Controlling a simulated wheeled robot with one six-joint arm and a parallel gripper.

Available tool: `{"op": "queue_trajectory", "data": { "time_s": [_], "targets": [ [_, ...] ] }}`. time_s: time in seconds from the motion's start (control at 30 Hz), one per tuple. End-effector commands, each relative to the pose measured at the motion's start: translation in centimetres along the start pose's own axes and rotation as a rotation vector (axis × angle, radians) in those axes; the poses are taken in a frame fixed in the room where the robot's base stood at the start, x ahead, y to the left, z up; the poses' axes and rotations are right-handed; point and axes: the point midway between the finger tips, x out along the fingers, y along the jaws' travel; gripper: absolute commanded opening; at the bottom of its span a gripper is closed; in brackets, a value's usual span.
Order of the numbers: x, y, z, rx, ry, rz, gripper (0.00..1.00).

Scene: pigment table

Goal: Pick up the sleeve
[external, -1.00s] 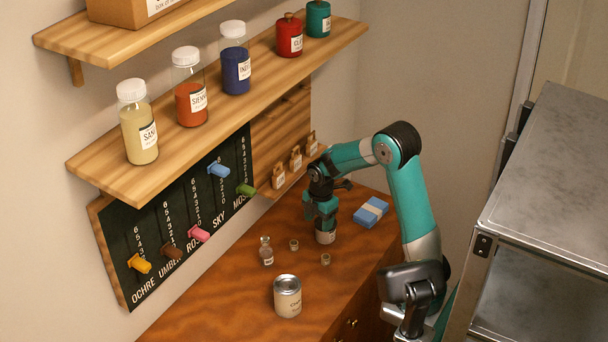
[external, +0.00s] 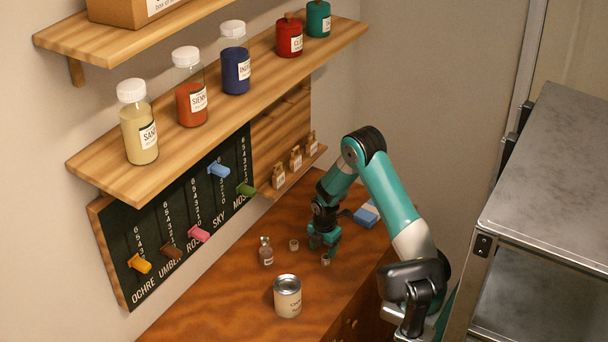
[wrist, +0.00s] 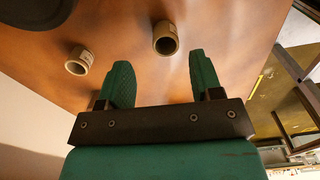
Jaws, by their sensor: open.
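Two small beige hollow sleeves stand on the wooden table. In the external view one sleeve (external: 294,244) is left of my gripper (external: 324,243), and the other sleeve (external: 325,260) is just in front of it. In the wrist view one sleeve (wrist: 165,40) shows ahead of my gripper (wrist: 160,75), in line with the gap between the green fingers. The other sleeve (wrist: 79,61) is outside the left finger. The fingers are apart, with nothing between them. I cannot tell which sleeve is which across the views.
A small corked bottle (external: 266,252) and a pale tin (external: 288,297) stand to the left. A blue box (external: 367,214) lies behind my arm. A slider board (external: 190,215) and shelf (external: 215,100) line the wall. A metal cabinet (external: 545,190) is at right.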

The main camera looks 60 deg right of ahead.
Motion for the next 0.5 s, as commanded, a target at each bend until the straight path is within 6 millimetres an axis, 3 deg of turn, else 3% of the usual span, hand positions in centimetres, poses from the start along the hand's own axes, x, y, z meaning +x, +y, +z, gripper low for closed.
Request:
{"op": "queue_trajectory", "data": {
  "time_s": [0.3, 0.5],
  "targets": [
    [4.3, -0.7, 0.4, 0.001, 0.001, -0.003, 0.59],
    [4.8, -0.7, 0.4, 0.001, 0.000, -0.001, 0.59]
  ]
}}
